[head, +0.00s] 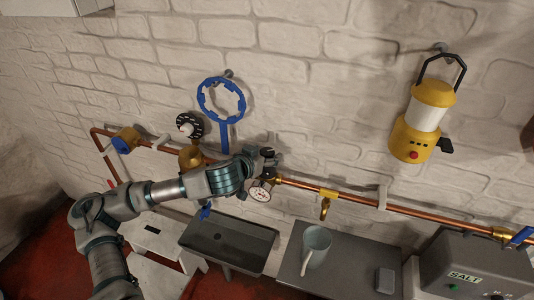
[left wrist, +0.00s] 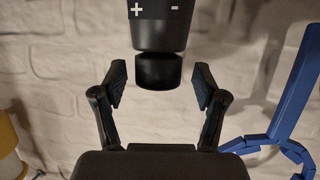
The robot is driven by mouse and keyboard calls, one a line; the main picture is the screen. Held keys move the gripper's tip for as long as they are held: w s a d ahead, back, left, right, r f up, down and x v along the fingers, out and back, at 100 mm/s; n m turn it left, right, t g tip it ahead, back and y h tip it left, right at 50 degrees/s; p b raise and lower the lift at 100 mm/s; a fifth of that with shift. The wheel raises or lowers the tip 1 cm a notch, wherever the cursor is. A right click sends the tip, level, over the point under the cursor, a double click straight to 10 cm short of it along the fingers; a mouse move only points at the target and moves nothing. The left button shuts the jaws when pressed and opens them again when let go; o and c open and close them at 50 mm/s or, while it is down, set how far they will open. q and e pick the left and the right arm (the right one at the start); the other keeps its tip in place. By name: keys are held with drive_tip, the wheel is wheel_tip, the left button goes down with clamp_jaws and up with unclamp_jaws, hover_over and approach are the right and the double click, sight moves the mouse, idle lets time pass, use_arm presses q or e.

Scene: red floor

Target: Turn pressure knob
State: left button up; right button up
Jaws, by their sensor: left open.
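In the left wrist view a black pressure knob (left wrist: 160,25), marked with a plus and a minus, shows at the top centre. A shorter dark cylindrical end (left wrist: 160,71) lies between the fingertips. My left gripper (left wrist: 160,84) is open, one finger on each side of that end, with gaps and no contact seen. In the head view my left gripper (head: 268,163) is at the copper pipe, just above a white-faced gauge (head: 260,191). There the knob cannot be told apart from the gripper. My right gripper is not in view.
A blue ring handle (head: 221,100) hangs on the brick wall and shows close by in the left wrist view (left wrist: 290,110). A black dial (head: 189,126) is left of the gripper. The copper pipe (head: 400,210) runs right. A yellow lantern (head: 425,120) hangs right. A grey sink (head: 228,244) is below.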

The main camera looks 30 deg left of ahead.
use_arm(q)
drive_tip(key=shift+w+f, duration=0.25)
drive_tip(key=shift+w, duration=0.35)
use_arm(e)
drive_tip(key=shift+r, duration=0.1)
